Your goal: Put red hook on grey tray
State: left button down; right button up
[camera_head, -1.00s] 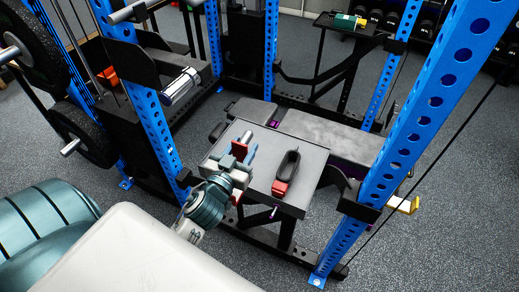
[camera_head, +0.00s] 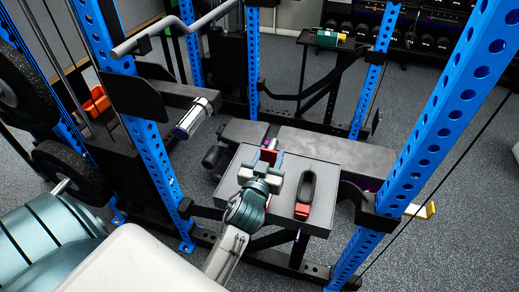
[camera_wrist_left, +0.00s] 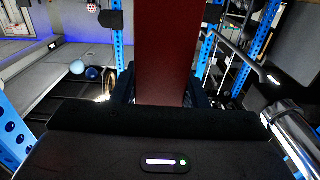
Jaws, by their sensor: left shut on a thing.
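The grey tray (camera_head: 325,216) is a flat dark grey top with a raised rim, in the middle of the head view. My left gripper (camera_head: 266,164) is over the left part of this tray, its fingers pointing away from me. It is shut on the red hook (camera_head: 269,156), of which a small red part shows between and beyond the fingers. In the left wrist view the hook (camera_wrist_left: 160,55) is a dark red bar standing up between the fingers. The wrist hides part of the tray, and I cannot tell whether the hook touches it. My right gripper is not in view.
A black looped object with a red end (camera_head: 304,197) lies on the tray, right of my gripper. Blue rack posts stand left (camera_head: 140,130) and right (camera_head: 425,120). A dark padded bench (camera_head: 340,147) lies behind the tray. A small stand (camera_head: 318,42) holds green and yellow things.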

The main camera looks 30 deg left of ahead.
pick_arm(q)
jog(key=w+a+f+b, duration=0.4)
jog(key=w+a, duration=0.3)
jog(key=a, duration=0.2)
jog(key=shift+a+f, duration=0.25)
jog(key=shift+a, duration=0.1)
jog(key=shift+w, duration=0.1)
jog(key=shift+b, duration=0.3)
jog(key=shift+f, duration=0.15)
jog(key=c, duration=0.9)
grip_release()
jog(key=shift+o, duration=0.2)
